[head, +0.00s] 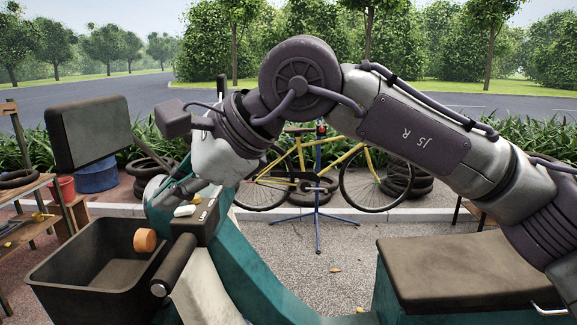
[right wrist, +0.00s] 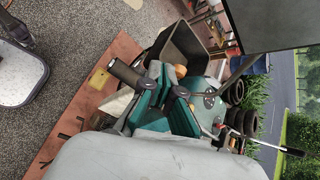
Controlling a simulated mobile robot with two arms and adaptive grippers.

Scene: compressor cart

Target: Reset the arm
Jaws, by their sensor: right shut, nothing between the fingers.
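My right arm comes in from the right in the head view and arches over the teal vehicle (head: 245,275). My right gripper (head: 168,196) hangs at the arm's far end, pointing down and left. It is shut and empty, above the front of the vehicle, beside a small dark box (head: 207,222) with a white item on top. Whether it touches anything there is unclear. In the right wrist view, my pale wrist shell fills the bottom, with the teal vehicle beyond it. My left gripper does not show.
A dark open bin (head: 60,285) with an orange round piece (head: 145,240) is at lower left, beside a dark handle grip (head: 173,264). A dark panel (head: 88,133) stands close left of my gripper. A dark seat (head: 470,270) is at lower right. A yellow bicycle (head: 350,158) stands behind.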

